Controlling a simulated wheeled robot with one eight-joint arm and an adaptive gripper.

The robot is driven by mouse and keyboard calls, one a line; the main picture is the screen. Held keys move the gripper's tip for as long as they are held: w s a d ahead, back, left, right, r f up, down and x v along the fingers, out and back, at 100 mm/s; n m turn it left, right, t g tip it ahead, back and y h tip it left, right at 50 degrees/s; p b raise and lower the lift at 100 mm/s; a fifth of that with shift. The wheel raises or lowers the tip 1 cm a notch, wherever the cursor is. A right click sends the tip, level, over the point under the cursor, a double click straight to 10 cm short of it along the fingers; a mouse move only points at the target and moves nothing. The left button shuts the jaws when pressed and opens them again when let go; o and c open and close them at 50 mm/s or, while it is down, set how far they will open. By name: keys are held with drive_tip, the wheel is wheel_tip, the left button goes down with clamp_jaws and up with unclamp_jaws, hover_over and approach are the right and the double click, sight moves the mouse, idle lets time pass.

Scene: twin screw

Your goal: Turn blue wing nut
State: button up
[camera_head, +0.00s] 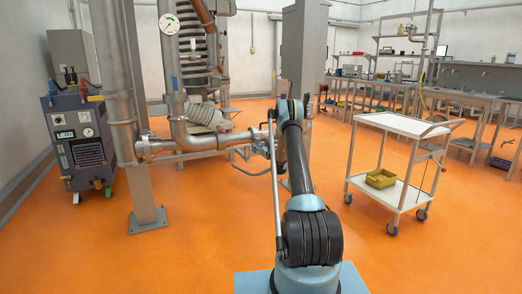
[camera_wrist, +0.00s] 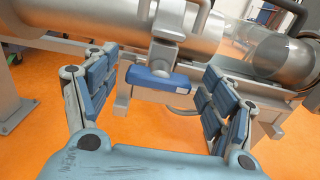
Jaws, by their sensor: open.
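The blue wing nut (camera_wrist: 158,83) shows in the wrist view as a blue bar with a small white label, set crosswise on a grey metal stem below a thick pipe. My gripper (camera_wrist: 160,64) is open, with one padded finger to the left of the blue bar and one to the right. There are gaps between the bar and both fingers, and nothing is held. In the head view my arm reaches forward to the pipework, and its links largely hide the gripper and the wing nut.
A horizontal metal pipe (camera_wrist: 80,22) runs behind the blue bar, with a glass-like section (camera_wrist: 285,58) at right. In the head view a white trolley (camera_head: 398,125) with a yellow bin (camera_head: 380,179) stands right, and a dark machine cabinet (camera_head: 78,142) left. Orange floor between is clear.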

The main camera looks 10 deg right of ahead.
drive_tip(key=c, duration=1.1)
drive_tip(key=shift+o, duration=0.3)
drive_tip(key=shift+n, duration=0.3)
drive_tip(key=shift+s+a+f+n, duration=0.1)
drive_tip(key=shift+f+n, duration=0.05)
drive_tip(key=shift+n, duration=4.4)
drive_tip(key=shift+w+a+f+n, duration=0.1)
drive_tip(key=shift+f+n, duration=0.1)
drive_tip(key=shift+n, duration=4.3)
drive_tip(key=shift+s+f+n, duration=0.1)
drive_tip(key=shift+f+n, duration=0.05)
drive_tip(key=shift+n, duration=4.4)
drive_tip(key=o, duration=1)
drive_tip(key=shift+f, duration=0.1)
drive_tip(key=shift+o, duration=0.2)
